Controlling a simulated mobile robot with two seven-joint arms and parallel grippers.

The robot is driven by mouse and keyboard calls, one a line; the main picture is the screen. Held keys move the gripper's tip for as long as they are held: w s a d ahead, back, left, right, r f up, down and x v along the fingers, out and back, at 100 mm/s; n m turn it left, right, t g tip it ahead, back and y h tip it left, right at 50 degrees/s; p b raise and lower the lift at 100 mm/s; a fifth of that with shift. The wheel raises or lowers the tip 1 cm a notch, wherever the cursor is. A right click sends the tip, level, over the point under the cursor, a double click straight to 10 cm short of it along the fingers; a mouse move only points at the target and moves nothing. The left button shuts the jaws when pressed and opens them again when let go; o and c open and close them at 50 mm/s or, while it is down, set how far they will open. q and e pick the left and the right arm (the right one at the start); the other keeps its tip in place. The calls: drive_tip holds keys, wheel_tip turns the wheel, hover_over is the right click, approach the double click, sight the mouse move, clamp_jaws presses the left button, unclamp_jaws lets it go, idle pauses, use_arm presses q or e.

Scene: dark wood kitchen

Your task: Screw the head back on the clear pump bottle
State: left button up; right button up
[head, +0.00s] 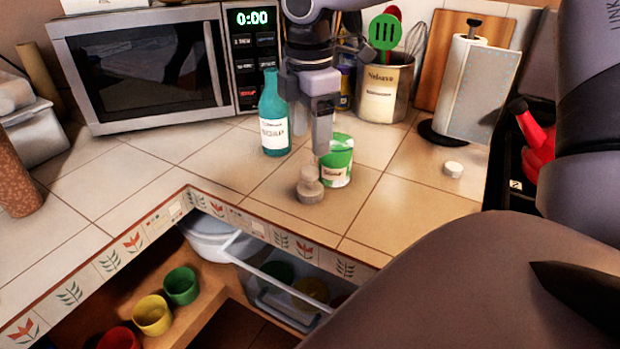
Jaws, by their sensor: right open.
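A teal bottle (273,118) with a white label that seems to read "SOAP" stands upright on the tiled counter, in front of the microwave's right end. It narrows to a neck at the top, and no pump head shows on it. No plainly clear pump bottle is in view. A small white round piece (453,169) lies on the counter at the right; I cannot tell whether it is a cap or a head. My right gripper (321,146) is open, pointing down just right of the teal bottle. It holds nothing that I can see. My left gripper is not in view.
A green and white can (337,162) stands close behind the right fingertips. Behind are a utensil crock (383,88), a paper towel holder (458,85) and the microwave (150,68). An open drawer (290,285) lies below the counter edge.

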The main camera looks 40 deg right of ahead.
sight(308, 170)
drive_tip(key=shift+f, duration=0.75)
drive_tip(key=shift+a+f+p, duration=0.2)
drive_tip(key=shift+f+p, duration=0.3)
drive_tip(key=shift+f, duration=2.1)
clamp_jaws()
